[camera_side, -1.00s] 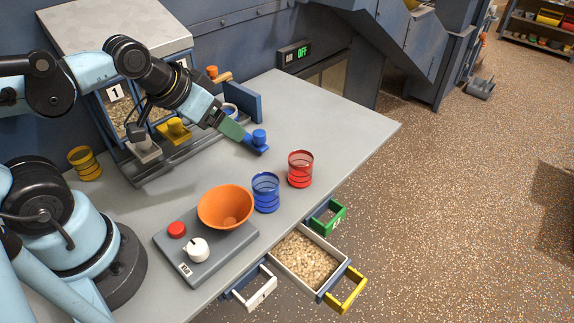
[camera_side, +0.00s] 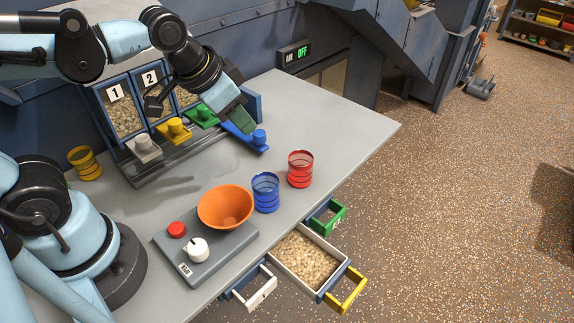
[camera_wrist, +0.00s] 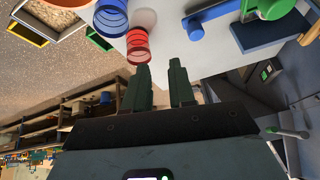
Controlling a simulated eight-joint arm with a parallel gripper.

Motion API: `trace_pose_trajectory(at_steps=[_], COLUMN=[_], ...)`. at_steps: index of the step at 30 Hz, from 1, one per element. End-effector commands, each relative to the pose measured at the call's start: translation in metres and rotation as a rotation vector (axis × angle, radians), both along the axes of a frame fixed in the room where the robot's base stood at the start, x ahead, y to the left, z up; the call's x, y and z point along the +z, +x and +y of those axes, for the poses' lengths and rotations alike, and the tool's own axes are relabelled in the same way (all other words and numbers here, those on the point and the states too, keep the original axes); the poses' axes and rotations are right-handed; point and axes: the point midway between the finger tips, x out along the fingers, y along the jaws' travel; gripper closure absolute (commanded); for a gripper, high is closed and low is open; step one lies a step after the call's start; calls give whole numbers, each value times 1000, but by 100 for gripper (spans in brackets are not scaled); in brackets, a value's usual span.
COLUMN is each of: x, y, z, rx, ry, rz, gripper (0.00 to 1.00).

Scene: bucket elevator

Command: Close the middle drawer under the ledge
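The middle drawer (camera_side: 276,265) sticks out from under the front of the grey ledge (camera_side: 330,140). It has a white rim, is filled with tan grain, and carries a yellow handle (camera_side: 345,291). The yellow handle also shows at the upper left of the wrist view (camera_wrist: 25,34). My gripper (camera_side: 240,118) is over the back of the ledge, beside the blue lever (camera_side: 245,138), far from the drawer. In the wrist view its two fingers (camera_wrist: 160,84) are apart with nothing between them. The fingertips are hard to make out in the side view.
A white-handled drawer (camera_side: 262,293) and a green-handled drawer (camera_side: 334,221) flank the middle one, sticking out less. A blue cup (camera_side: 265,193), a red cup (camera_side: 300,169) and an orange bowl (camera_side: 226,206) stand near the front edge. The ledge's right part is clear.

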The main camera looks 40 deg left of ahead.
Motion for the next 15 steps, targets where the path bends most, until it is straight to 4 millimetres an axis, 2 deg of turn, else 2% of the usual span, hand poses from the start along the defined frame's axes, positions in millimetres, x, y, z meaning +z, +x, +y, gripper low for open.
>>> trace_pose_trajectory(at_steps=[1, 4, 10, 15], x=[4, 7, 6, -5], y=[8, 19, 37, 44], z=[-15, -40, -96, -149], rx=[-69, -190, -432, -634], ry=[27, 82, 199, 304], rz=[34, 102, 230, 332], gripper=[84, 99, 100, 100])
